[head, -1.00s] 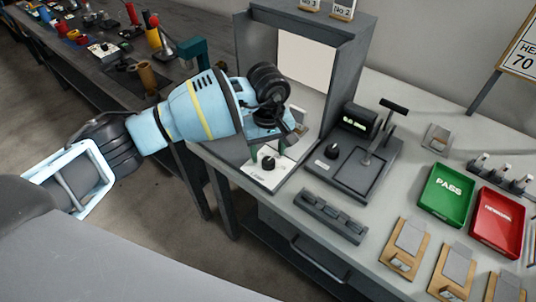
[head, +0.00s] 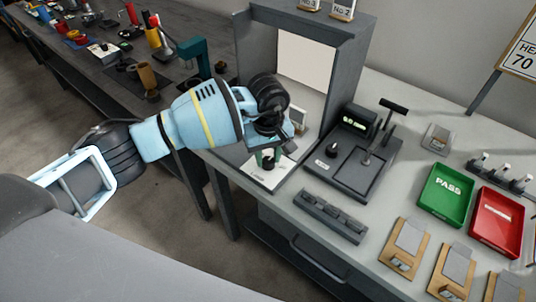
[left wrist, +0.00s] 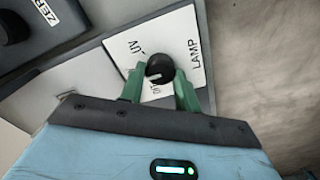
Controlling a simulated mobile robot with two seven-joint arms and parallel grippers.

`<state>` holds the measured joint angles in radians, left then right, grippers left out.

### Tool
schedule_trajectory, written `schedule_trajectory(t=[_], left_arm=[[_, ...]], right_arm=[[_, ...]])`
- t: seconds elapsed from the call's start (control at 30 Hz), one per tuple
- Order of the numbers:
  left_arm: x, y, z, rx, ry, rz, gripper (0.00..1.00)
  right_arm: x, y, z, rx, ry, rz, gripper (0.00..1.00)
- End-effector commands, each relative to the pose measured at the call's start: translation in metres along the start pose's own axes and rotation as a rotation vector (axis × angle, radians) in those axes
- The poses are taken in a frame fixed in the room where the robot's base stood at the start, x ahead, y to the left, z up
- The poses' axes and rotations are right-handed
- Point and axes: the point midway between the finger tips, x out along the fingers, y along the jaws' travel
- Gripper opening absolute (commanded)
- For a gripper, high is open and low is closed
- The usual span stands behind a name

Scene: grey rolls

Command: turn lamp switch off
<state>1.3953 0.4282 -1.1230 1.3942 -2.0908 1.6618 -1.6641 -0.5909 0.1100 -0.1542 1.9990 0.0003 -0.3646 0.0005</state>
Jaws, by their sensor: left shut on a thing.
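The lamp switch is a black round knob (left wrist: 160,68) with a white pointer mark, on a white panel (left wrist: 185,40) lettered LAMP and UV. In the left wrist view the green fingers of my left gripper (left wrist: 160,82) stand on both sides of the knob and are shut on it. The pointer mark aims toward the lower-left side of the picture. In the head view my left gripper (head: 268,158) reaches down onto the white panel (head: 270,176) at the front of the grey booth, and its fingers partly hide the knob. My right gripper is not in view.
The grey booth (head: 355,55) rises behind the panel. To its right stand a dark device with a black knob (head: 332,150), a green PASS tray (head: 446,196) and a red tray (head: 497,222). A dark slotted block (head: 330,216) lies near the bench's front edge.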

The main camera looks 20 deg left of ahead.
Motion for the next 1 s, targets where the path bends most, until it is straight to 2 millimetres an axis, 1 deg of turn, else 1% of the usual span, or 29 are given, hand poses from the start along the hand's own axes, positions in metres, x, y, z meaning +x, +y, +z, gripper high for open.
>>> schedule_trajectory(t=[0.17,0.37,0.57,1.0], left_arm=[[-0.001,0.000,0.000,-0.030,0.000,0.000,0.10],[-0.001,-0.001,-0.001,-0.130,0.002,-0.001,0.10],[-0.002,-0.001,-0.001,-0.297,0.002,0.000,0.10],[-0.003,-0.002,0.000,-0.709,0.002,0.001,0.10]], right_arm=[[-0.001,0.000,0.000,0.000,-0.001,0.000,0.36],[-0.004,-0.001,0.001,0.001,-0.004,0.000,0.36],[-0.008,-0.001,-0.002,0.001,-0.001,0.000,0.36],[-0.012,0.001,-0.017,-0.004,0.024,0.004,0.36]])
